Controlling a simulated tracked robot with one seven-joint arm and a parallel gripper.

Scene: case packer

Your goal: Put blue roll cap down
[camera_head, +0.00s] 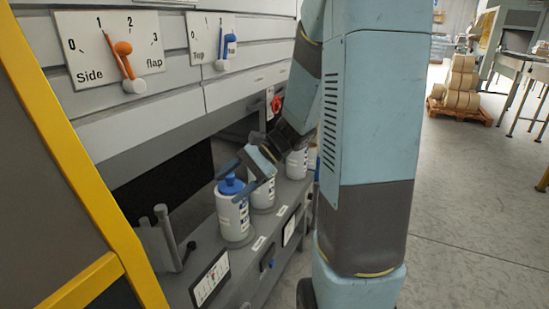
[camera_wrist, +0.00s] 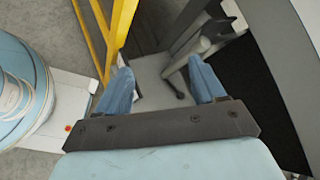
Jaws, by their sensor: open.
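The blue roll cap (camera_head: 231,186) sits on top of the nearest white canister (camera_head: 234,218) in the head view. My gripper (camera_head: 236,182) is at that canister's top, with its fingers close around or beside the cap. I cannot tell whether they touch it. In the wrist view my gripper (camera_wrist: 162,82) shows two blue fingers spread apart with nothing seen between them. The cap does not show in that view.
More white canisters (camera_head: 262,196) stand behind on the grey ledge. A grey lever bracket (camera_head: 166,240) is left of the nearest canister. A yellow frame (camera_head: 62,135) rises at left. Dial panels marked Side (camera_head: 108,48) and Top (camera_head: 211,38) are above. Open floor lies right.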

